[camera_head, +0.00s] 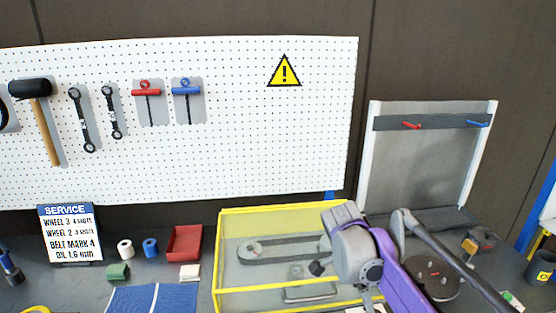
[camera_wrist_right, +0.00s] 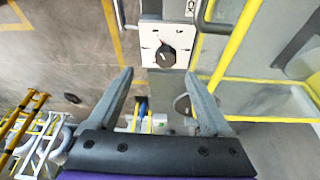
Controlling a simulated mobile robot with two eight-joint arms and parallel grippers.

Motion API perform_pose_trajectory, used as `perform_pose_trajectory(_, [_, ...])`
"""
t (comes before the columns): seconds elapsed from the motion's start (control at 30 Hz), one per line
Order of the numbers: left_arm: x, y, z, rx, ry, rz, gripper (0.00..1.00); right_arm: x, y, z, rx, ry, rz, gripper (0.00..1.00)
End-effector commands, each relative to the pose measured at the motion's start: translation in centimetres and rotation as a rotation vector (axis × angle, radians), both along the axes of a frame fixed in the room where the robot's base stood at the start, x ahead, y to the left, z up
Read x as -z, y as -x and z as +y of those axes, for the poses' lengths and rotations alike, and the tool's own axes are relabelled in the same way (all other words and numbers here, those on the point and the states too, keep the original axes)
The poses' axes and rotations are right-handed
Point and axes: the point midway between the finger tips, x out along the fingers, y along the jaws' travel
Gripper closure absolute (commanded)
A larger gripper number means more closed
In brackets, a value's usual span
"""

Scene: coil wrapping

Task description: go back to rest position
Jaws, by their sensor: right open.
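My right arm, purple with grey joints, reaches in from the bottom of the head view, in front of the yellow-framed case (camera_head: 228,213). Its gripper cannot be made out there. In the right wrist view my right gripper (camera_wrist_right: 158,76) is open, its two grey fingers spread with nothing held between them. Beyond the fingertips is a white plate with a black knob (camera_wrist_right: 165,55); the fingers look apart from it. My left gripper is in neither view.
The case holds a belt on pulleys (camera_head: 285,243). Left of it are a red tray (camera_head: 184,243), small spools, a blue mat (camera_head: 152,299) and a service sign (camera_head: 70,234). Tools hang on the white pegboard (camera_head: 240,130). A grey rack (camera_head: 425,160) stands behind, right.

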Motion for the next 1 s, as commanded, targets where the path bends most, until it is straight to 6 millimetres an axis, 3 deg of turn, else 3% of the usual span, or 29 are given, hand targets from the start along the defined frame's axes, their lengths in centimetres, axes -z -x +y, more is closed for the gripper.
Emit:
perform_pose_trajectory(0.27, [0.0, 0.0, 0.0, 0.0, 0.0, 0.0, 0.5, 3.7, 8.9, 2.1, -0.694, -0.092, -0.028, 0.17])
perform_pose_trajectory(0.5, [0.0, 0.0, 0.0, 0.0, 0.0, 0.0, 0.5, 8.7, 15.8, 4.0, -1.254, -0.014, -0.099, 0.17])
perform_pose_trajectory(0.7, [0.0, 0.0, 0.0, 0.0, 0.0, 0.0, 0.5, 11.4, 18.6, 4.9, -1.504, 0.078, -0.132, 0.17])
perform_pose_trajectory(1.0, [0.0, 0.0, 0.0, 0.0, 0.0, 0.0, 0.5, 11.9, 19.1, 5.0, -1.56, 0.104, -0.135, 0.17])
